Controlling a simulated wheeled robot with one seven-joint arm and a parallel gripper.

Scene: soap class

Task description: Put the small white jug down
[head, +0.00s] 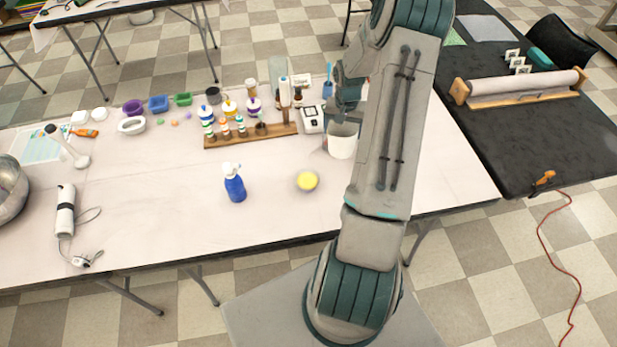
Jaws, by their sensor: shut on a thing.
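The small white jug (341,146) is at the right part of the white table (290,225), just left of my arm. It looks upright. My gripper (347,116) is at the jug's top and is shut on it. My arm hides the jug's right side and much of the gripper. I cannot tell whether the jug's base touches the table.
A white device (311,120) and a wooden bottle rack (250,136) are close behind left. The table's front middle is mostly bare.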

